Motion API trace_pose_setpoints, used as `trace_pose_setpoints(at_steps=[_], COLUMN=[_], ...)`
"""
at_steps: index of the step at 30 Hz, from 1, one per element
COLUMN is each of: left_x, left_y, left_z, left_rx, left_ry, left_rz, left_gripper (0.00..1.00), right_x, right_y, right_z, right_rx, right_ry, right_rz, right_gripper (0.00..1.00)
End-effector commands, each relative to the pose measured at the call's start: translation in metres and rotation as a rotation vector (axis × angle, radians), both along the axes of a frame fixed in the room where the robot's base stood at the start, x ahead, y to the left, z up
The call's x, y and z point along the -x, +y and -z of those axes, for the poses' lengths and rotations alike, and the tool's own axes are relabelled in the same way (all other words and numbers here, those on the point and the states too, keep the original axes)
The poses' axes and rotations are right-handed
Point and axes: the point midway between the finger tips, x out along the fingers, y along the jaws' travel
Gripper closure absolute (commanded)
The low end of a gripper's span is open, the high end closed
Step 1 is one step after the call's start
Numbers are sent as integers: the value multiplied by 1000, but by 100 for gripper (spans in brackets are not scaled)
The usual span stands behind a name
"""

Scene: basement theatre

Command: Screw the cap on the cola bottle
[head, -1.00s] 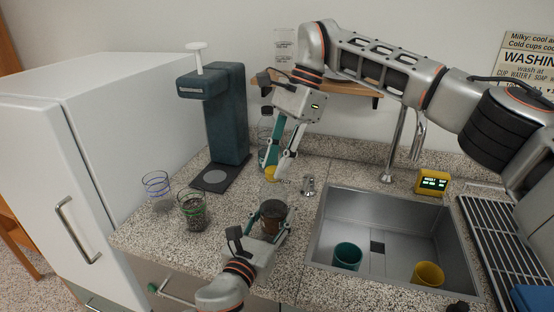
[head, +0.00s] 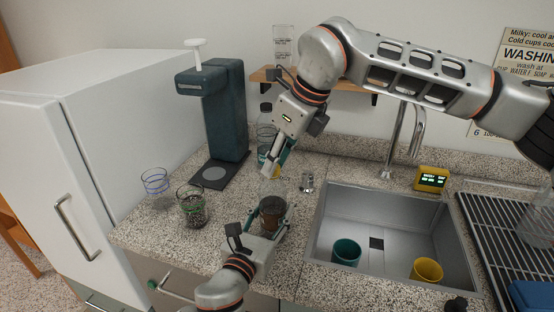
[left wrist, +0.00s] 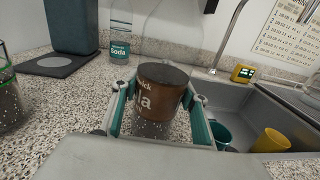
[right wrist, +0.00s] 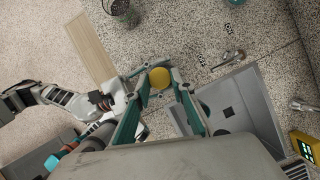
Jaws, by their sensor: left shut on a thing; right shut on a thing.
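My right gripper (head: 273,168) is shut on a small yellow cap. The yellow cap (right wrist: 159,78) shows clearly between the fingertips in the right wrist view. Fingers partly hide the cap there.
A clear soda bottle (left wrist: 120,42) stands behind. A teal dispenser (head: 226,115) and two glasses, one a speckled glass (head: 193,207), are to the left. The sink (head: 330,215) at the right holds a teal cup (head: 347,252) and a yellow cup (head: 427,270).

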Motion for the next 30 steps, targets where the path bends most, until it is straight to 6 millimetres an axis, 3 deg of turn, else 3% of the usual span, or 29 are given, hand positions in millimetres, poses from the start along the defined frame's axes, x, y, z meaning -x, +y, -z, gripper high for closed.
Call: trace_pose_setpoints(at_steps=[14,24,30], left_x=[0,0,0], left_y=[0,0,0], left_z=[0,0,0], left_rx=[0,0,0], left_ry=[0,0,0], left_rz=[-1,0,0], left_gripper=[100,100,100], right_x=[4,1,-1], right_y=[9,16,17], right_z=[0,0,1], right_rx=[0,-4,-6], right_ry=[-6,-10,-6], right_rz=[771,1596,1882], right_gripper=[83,83,83])
